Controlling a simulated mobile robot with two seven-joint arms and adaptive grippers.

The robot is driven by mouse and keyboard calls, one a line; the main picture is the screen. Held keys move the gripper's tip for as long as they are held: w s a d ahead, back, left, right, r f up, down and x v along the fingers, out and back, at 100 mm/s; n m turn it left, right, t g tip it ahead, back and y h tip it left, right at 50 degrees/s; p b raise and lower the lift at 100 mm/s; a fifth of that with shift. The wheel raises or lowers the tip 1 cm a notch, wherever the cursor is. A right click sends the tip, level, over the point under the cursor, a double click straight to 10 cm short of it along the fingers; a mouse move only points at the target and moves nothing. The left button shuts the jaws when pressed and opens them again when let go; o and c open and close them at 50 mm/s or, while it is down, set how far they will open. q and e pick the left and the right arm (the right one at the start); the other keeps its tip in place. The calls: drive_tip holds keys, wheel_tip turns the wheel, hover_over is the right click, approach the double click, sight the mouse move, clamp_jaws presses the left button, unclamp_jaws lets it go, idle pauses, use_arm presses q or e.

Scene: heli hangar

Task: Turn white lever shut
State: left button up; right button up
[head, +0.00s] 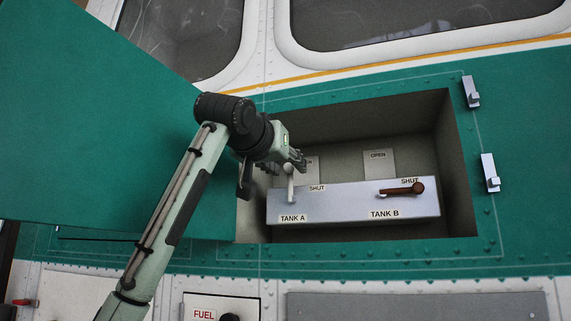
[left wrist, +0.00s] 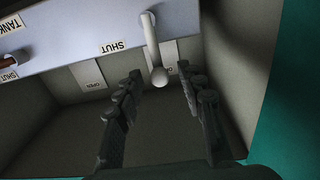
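The white lever (head: 290,183) stands upright on the TANK A side of the grey valve box (head: 340,205), with its knob up towards the OPEN plate and away from the SHUT label. It also shows in the left wrist view (left wrist: 152,45), upside down, with its round knob at the free end. My left gripper (head: 296,163) is at the knob, inside the recess. In the left wrist view its two fingers (left wrist: 161,79) are apart, one on each side of the knob, with gaps visible. My right gripper is in neither view.
The brown-red TANK B lever (head: 402,190) lies sideways, its knob by its SHUT label. The box sits in a recess with a raised rim (head: 460,165). A large green door (head: 90,120) stands open on the left. Free room lies in the recess above TANK B.

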use_arm(q)
clamp_jaws()
idle(0.3)
